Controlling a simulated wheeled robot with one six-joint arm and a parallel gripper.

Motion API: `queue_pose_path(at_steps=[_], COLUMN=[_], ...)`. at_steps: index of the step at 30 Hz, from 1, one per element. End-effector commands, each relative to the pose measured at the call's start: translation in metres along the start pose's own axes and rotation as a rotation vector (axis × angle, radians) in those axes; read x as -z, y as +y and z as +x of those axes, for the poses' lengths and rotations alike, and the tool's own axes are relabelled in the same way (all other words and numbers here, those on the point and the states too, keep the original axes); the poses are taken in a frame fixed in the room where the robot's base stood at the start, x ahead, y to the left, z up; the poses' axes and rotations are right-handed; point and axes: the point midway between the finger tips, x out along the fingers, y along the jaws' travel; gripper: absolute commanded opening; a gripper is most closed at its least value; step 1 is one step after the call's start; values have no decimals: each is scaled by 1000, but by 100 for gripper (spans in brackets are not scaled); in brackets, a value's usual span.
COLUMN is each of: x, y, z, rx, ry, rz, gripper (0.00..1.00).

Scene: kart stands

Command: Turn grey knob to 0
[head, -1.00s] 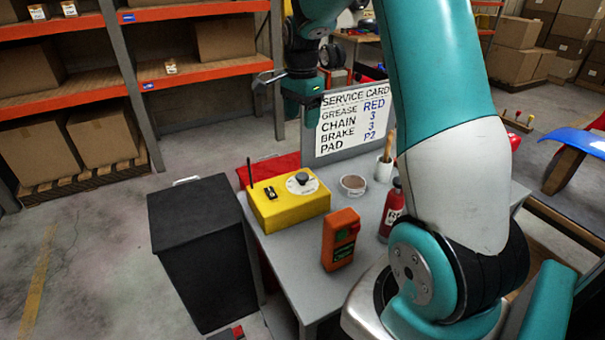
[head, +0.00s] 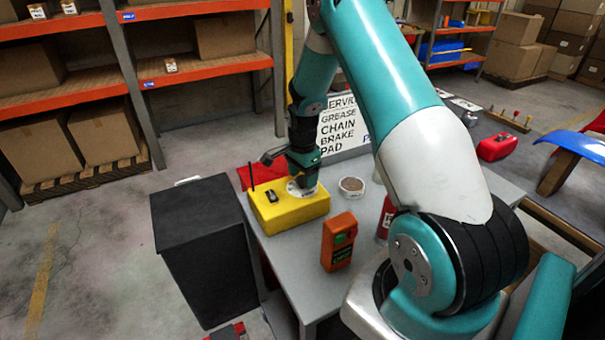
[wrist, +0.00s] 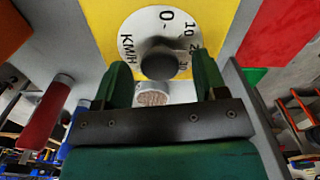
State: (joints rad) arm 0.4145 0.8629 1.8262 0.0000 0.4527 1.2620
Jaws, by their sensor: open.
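The yellow box (head: 287,213) stands on the grey table and carries a white dial marked KM/H. In the wrist view the dial (wrist: 135,30) shows 0 at the top and larger numbers, such as 10, to its right. The dark grey knob (wrist: 159,62) sits at the dial's middle; which mark it points to is unclear. My gripper (wrist: 163,78) is open, with its green fingers on either side of the knob; contact cannot be told. In the head view my gripper (head: 303,186) is over the dial and hides the knob.
An orange remote (head: 340,242), a red bottle (head: 384,218) and a small round bowl (head: 352,186) stand on the table near the box. A service card (head: 345,130) stands behind. A black cabinet (head: 205,250) is at the left.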

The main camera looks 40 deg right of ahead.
Motion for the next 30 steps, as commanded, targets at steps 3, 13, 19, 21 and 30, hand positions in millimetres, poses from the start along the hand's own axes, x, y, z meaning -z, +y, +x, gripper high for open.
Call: queue_pose_path(at_steps=[3, 13, 19, 21, 30], x=[0, 0, 0, 0, 0], y=[0, 0, 0, 0, 0], z=[4, 5, 5, 5, 5], rx=[0, 1, 0, 1, 1], ry=[0, 0, 0, 0, 0], rz=[0, 0, 0, -2, -83], gripper=[65, 45, 16, 16, 16])
